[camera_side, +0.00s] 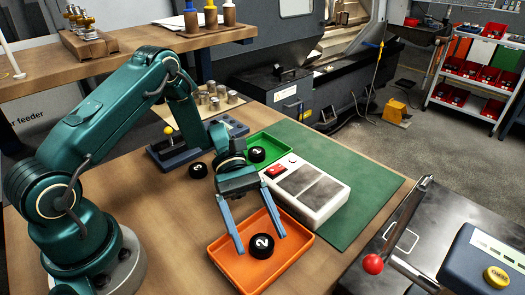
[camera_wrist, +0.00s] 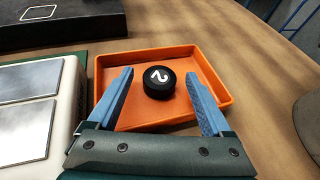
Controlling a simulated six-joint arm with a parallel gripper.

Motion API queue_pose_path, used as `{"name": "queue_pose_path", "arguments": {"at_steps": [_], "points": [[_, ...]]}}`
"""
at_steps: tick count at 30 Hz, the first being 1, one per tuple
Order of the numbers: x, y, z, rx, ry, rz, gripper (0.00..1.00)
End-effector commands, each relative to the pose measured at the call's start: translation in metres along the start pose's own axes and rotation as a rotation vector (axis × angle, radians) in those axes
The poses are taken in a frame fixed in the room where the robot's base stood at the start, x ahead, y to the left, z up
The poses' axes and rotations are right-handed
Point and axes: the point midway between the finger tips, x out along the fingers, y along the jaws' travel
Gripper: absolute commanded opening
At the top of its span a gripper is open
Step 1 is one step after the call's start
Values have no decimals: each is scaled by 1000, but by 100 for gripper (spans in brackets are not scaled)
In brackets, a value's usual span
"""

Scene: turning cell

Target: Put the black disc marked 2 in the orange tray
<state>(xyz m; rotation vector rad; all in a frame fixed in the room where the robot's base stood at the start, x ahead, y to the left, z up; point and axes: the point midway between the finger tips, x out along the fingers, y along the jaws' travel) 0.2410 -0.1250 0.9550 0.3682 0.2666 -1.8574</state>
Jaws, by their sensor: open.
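The black disc marked 2 (camera_side: 262,246) lies in the orange tray (camera_side: 222,262), with its white number facing up. In the wrist view the disc (camera_wrist: 159,82) sits on the floor of the tray (camera_wrist: 213,72), apart from the walls. My gripper (camera_side: 260,243) is open, with its blue fingers spread on either side of the disc. In the wrist view the fingers (camera_wrist: 158,85) show a clear gap to the disc on both sides. The gripper is empty. How high the fingertips stand above the tray floor is hard to tell.
A green tray (camera_side: 270,165) holds a black disc marked 1 (camera_side: 257,154). A black disc marked 3 (camera_side: 198,170) lies on the wooden table left of it. A white box with grey plates (camera_side: 318,205) stands right beside the orange tray. A green mat (camera_side: 370,180) has free room.

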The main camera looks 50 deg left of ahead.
Motion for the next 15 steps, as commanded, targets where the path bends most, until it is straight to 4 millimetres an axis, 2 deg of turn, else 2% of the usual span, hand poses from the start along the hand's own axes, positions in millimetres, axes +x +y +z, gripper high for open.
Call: {"name": "queue_pose_path", "arguments": {"at_steps": [9,15], "points": [[-66,1,-1,1,5,7,84],[-96,0,-1,0,3,3,84]]}}
